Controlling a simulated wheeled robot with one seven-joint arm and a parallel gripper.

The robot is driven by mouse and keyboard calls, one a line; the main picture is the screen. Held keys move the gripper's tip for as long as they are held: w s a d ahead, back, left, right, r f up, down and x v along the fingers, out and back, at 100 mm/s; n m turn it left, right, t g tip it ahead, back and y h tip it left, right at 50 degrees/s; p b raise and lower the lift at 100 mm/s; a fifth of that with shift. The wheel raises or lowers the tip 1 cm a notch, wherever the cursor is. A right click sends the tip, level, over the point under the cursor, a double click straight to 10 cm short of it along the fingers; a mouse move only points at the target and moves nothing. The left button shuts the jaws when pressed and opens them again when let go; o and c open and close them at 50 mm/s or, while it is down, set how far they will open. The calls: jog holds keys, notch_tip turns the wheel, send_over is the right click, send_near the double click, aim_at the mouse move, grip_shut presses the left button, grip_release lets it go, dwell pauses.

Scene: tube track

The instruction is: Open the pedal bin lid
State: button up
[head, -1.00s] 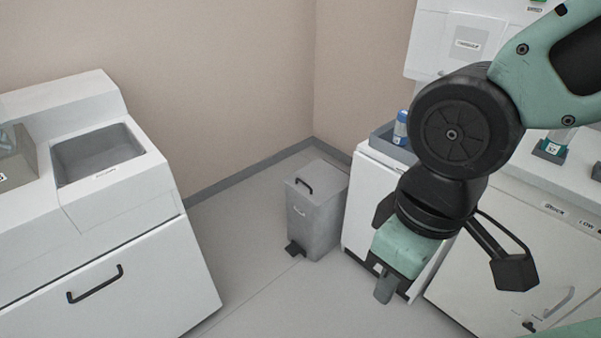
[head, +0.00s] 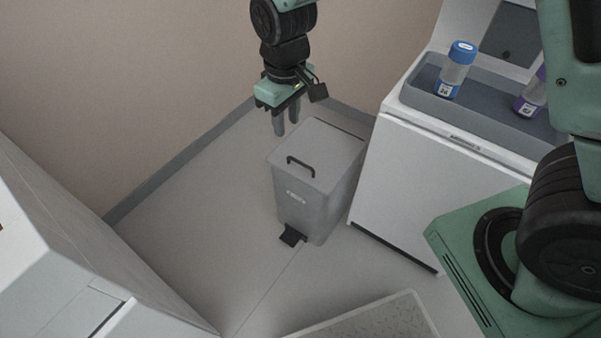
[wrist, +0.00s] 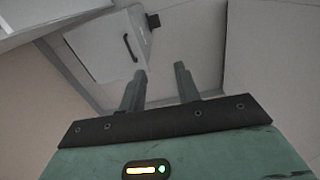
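The grey pedal bin (head: 310,205) stands on the floor in the middle of the head view. Its flat lid (head: 325,148) is closed, with a dark handle (head: 300,165) near the front edge. A black pedal (head: 292,236) sticks out at the front base. My gripper (head: 286,128) points down near the lid's far left edge in the picture. Its fingers are apart with nothing between them. In the wrist view the bin (wrist: 95,50) and its handle (wrist: 127,48) lie beyond the left finger of my gripper (wrist: 158,72). I cannot tell the exact height of the fingertips over the lid.
A white cabinet (head: 420,185) stands close at the bin's right, with a grey tray (head: 480,110) holding a blue-capped tube (head: 456,70) and a purple one (head: 530,95). A white unit (head: 60,260) is at lower left. Floor left of the bin is clear.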

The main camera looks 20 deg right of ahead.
jog(key=h+b, duration=0.2)
jog(key=b, duration=0.2)
send_near(301, 163)
jog(key=shift+t, duration=0.4)
jog(key=x, duration=0.2)
jog(key=b+x, duration=0.1)
jog(key=x, duration=0.2)
jog(key=b+x, duration=0.1)
jog(key=x, duration=0.1)
jog(key=shift+s+d+f, duration=0.1)
jog(key=shift+s+f, duration=0.15)
jog(key=shift+f, duration=0.1)
grip_shut()
